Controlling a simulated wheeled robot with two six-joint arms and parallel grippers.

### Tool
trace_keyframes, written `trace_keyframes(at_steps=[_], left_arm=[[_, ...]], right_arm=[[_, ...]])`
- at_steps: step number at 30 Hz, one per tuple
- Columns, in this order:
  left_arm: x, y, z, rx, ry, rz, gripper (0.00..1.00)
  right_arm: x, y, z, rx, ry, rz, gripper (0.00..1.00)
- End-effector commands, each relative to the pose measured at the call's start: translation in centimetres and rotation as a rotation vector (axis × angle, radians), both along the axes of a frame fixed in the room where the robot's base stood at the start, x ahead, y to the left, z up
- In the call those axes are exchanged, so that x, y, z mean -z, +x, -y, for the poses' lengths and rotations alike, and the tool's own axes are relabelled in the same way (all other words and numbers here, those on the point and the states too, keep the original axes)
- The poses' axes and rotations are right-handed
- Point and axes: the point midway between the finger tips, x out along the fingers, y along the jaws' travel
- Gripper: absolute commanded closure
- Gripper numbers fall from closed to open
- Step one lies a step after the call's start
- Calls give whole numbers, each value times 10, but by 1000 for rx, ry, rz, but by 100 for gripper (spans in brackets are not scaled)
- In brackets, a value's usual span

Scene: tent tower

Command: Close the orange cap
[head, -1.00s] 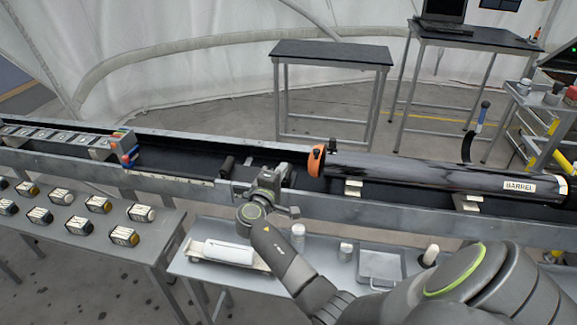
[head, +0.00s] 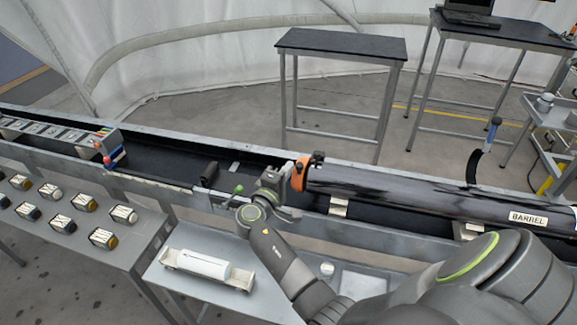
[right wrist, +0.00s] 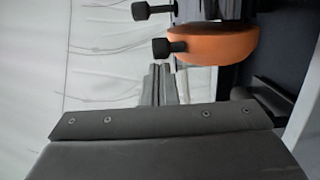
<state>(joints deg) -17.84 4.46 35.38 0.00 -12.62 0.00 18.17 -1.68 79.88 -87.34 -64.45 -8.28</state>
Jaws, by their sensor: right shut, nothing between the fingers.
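The orange cap (head: 299,173) is at the left end of the long dark barrel (head: 400,192), which lies along the rail trough. A dark latch-like part shows on the cap's upper right side. In the right wrist view the cap (right wrist: 228,46) is a rounded orange piece with a black knob (right wrist: 168,47) at its left. My right gripper (head: 286,170) is shut and empty, right beside the cap's left face. Its fingers (right wrist: 160,84) show just below the knob in the right wrist view; whether they touch it I cannot tell. My left gripper is out of view.
The trough's front wall (head: 375,229) runs below the barrel. A white cylinder (head: 203,264) lies in a holder on the low front table. Several small labelled blocks stand on the left table (head: 70,255). A bare black-topped table (head: 340,45) stands behind.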

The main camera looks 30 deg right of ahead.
Motion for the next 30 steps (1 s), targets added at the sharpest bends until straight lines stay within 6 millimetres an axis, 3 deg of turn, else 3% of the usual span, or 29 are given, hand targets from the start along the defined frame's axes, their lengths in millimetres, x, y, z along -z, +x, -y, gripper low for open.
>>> trace_keyframes(at_steps=[5,14,21,30], left_arm=[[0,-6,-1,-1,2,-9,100],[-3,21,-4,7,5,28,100],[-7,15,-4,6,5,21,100],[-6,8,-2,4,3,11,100]], right_arm=[[0,0,-1,0,0,0,100],[1,-5,2,-25,0,-1,100],[0,-20,7,-131,-1,0,100],[0,-22,8,-156,-2,1,100]])
